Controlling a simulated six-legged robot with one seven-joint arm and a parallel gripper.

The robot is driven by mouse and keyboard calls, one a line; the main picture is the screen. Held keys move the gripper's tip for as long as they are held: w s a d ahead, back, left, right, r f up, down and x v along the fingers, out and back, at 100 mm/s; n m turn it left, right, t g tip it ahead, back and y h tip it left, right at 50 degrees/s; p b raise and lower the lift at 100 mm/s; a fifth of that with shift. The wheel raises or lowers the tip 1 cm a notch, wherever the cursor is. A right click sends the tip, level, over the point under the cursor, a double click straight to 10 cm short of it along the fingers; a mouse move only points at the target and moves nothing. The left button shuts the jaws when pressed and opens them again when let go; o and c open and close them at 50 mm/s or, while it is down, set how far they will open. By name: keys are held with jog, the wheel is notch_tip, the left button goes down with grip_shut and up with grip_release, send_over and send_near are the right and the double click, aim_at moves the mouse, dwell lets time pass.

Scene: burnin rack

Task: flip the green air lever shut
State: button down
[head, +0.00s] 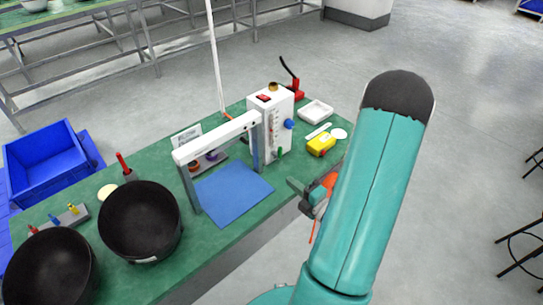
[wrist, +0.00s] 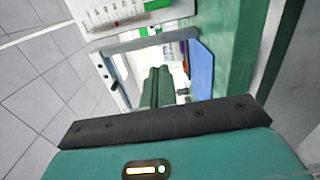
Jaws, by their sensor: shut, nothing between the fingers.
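The green air lever (head: 280,151) is a small green piece low on the side of the white control box (head: 272,125), below a blue knob (head: 289,124). Its exact angle is too small to tell. My gripper (head: 292,186) is at the table's front edge, to the right of the blue mat and apart from the box. In the wrist view the fingers (wrist: 155,86) are together, with nothing between them. I cannot pick out the lever for certain in the wrist view.
A white frame (head: 217,137) stands over the blue mat (head: 232,192), left of the box. A yellow block (head: 321,145), a white tray (head: 316,111) and a red-based black-handled clamp (head: 295,90) are nearby. Two black pots (head: 140,222) stand at the left.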

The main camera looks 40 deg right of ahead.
jog(key=shift+s+d+f+m, duration=0.1)
jog(key=shift+s+m, duration=0.1)
jog(key=shift+m, duration=0.1)
jog(key=w, duration=1)
jog(key=shift+w+d, duration=0.15)
jog(key=shift+d, duration=0.05)
jog(key=d, duration=0.2)
jog(key=shift+w+d, duration=0.1)
jog(key=shift+d, duration=0.3)
jog(key=shift+w+d, duration=0.15)
jog(key=shift+d, duration=0.35)
